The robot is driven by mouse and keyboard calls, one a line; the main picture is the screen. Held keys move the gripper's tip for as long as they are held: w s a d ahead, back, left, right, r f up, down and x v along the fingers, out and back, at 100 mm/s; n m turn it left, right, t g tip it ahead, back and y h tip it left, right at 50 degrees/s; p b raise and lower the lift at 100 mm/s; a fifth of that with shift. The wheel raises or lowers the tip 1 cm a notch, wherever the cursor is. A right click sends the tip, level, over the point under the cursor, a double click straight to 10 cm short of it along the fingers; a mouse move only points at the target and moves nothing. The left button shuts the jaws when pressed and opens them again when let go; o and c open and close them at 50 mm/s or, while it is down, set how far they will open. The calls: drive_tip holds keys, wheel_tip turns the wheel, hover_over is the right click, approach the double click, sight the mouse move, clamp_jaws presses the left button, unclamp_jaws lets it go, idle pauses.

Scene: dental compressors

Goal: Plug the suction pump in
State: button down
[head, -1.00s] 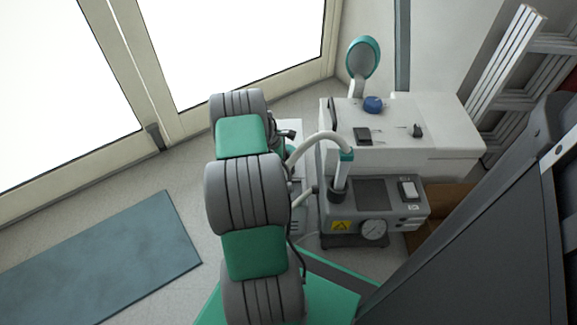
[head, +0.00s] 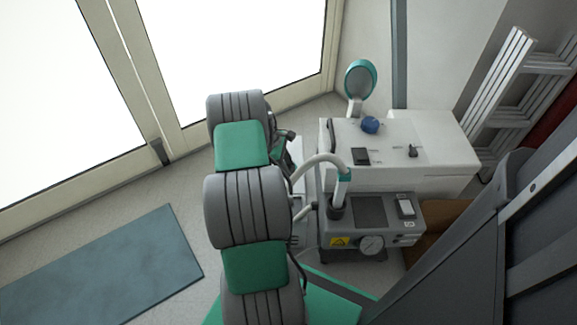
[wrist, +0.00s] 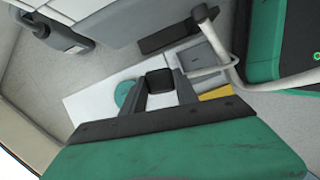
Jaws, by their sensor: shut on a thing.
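The suction pump (head: 380,232) is a grey box with a round gauge, a yellow warning label and a pale hose (head: 318,160), at centre right in the head view. My gripper (wrist: 160,88) is shut on a small black block, which looks like the plug (wrist: 160,79), in the wrist view. A white panel (wrist: 88,104) with a teal disc lies beyond the fingers; whether the plug touches it cannot be told. A grey box (wrist: 197,58) and a yellow patch are beside it. In the head view my arm mostly hides the gripper and plug.
A ladder (head: 500,95) leans at the right. A blue-grey mat (head: 110,270) lies on the floor at left, beside glass doors (head: 235,55). A pale bent tube (wrist: 270,82) runs close right of my gripper.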

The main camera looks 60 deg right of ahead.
drive_tip(key=a+m+y, duration=0.3)
drive_tip(key=a+m, duration=0.4)
drive_tip(key=m, duration=0.1)
drive_tip(key=w+a+r, duration=2.1)
drive_tip(key=a+r, duration=0.1)
drive_tip(key=r, duration=0.2)
drive_tip(key=w+a+r+n+h, duration=0.1)
drive_tip(key=w+a+r+n, duration=0.1)
drive_tip(key=a, duration=0.7)
drive_tip(key=w+a+r+n, duration=0.2)
drive_tip(key=w+a+r, duration=0.1)
drive_tip(key=a, duration=0.7)
drive_tip(key=shift+w+n+h, duration=0.3)
drive_tip(key=shift+w+h, duration=0.1)
drive_tip(key=shift+w, duration=0.25)
